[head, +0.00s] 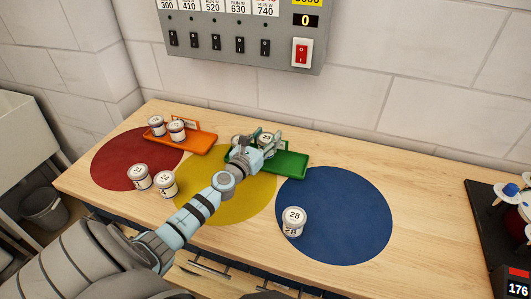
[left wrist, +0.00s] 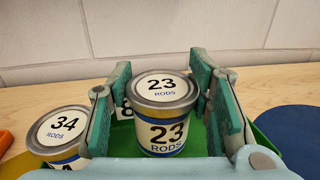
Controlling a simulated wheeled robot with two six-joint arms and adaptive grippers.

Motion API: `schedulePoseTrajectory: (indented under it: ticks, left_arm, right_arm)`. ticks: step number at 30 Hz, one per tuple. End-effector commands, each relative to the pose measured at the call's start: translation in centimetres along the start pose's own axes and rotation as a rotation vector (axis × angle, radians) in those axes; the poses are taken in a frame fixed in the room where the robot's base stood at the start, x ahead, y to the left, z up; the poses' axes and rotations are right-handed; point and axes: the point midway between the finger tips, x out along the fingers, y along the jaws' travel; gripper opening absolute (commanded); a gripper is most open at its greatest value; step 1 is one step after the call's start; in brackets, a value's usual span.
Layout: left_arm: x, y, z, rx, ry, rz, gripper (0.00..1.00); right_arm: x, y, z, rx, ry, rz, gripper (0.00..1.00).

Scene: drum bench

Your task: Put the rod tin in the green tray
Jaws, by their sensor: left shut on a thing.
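The green tray (head: 292,164) stands at the back of the bench, partly hidden by my left arm. My left gripper (head: 266,143) is over the tray, shut on a white tin with grey rims marked "23 RODS" (left wrist: 165,110). The tin sits upright between the fingers in the left wrist view. Whether its base touches the tray is hidden. A second tin marked "34 RODS" (left wrist: 62,128) stands just left of the fingers; whether it is inside the tray I cannot tell. My right gripper is not in view.
An orange tray (head: 200,145) with two tins stands at the back left. Two tins (head: 138,177) (head: 165,184) stand between the red and yellow circles. A tin marked 28 (head: 294,220) stands on the blue circle (head: 350,215). A switch panel (head: 240,55) hangs above.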

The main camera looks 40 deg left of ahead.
Motion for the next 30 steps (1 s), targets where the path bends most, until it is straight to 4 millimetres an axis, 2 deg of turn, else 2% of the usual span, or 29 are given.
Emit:
schedulePoseTrajectory:
  ticks: [1,3,11,15,16,17,28,30]
  left_arm:
    - [0.0,0.0,-2.0,0.000,0.000,0.000,0.07]
    - [0.0,0.0,-3.2,0.000,0.000,0.000,0.07]
    - [0.0,0.0,-2.8,0.000,0.000,-0.001,0.07]
    - [0.0,0.0,-3.3,0.000,0.000,-0.001,0.07]
    - [0.0,0.0,-3.2,0.000,0.001,-0.001,0.51]
    - [0.0,0.0,-3.2,0.000,0.001,-0.001,0.54]
    - [0.0,0.0,-2.7,0.000,0.001,-0.001,0.54]
    - [-0.6,0.0,-2.8,0.001,0.003,-0.001,0.54]
  right_arm:
    - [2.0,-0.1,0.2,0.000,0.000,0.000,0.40]
    - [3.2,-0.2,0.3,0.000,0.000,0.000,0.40]
    - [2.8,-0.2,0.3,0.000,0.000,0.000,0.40]
    - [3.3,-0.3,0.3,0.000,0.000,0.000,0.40]
    - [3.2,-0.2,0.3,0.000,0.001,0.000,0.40]
    - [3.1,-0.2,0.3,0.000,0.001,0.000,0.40]
    - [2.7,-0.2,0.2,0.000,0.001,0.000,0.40]
    - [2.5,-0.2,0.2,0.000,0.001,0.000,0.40]
